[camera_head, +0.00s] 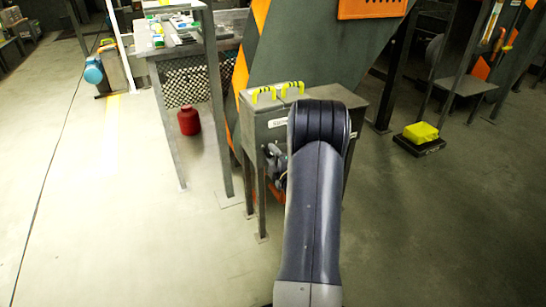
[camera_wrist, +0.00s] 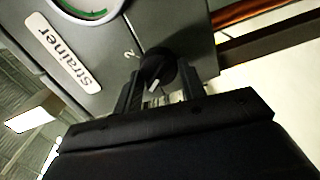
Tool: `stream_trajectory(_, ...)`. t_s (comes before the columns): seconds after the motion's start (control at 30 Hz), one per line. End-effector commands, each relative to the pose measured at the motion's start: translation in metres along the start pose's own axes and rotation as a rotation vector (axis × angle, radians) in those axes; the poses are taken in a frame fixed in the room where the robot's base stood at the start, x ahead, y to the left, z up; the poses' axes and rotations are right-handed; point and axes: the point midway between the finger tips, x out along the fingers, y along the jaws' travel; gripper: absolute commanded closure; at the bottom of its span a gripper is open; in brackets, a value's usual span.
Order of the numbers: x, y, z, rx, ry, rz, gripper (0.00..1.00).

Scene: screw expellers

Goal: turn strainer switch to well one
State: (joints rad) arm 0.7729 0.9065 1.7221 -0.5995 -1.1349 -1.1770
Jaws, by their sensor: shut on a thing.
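The strainer switch (camera_wrist: 157,66) is a round black knob with a white pointer mark, on the grey panel (camera_wrist: 185,30) in the wrist view. A "2" (camera_wrist: 130,54) is printed beside it; the white mark points away from that number, toward my gripper. A "Strainer" label (camera_wrist: 68,60) and part of a gauge (camera_wrist: 88,5) are on the same panel. My gripper (camera_wrist: 161,88) is shut on the knob, one finger on each side. In the head view my gripper (camera_head: 274,163) is at the front of the grey box (camera_head: 258,115), and the knob is hidden there. No "1" mark is visible.
The box stands on thin legs and carries yellow handles (camera_head: 278,91) on top. A steel table (camera_head: 151,52) is to its left, with a red container (camera_head: 188,120) beneath. A yellow case (camera_head: 420,134) lies right. The floor at left is clear.

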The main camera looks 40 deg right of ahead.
Motion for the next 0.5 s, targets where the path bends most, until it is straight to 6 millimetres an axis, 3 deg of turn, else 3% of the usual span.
stream_trajectory(0.5, 0.0005, -0.0008, -0.0006, -0.130, 0.002, 0.000, 0.84)
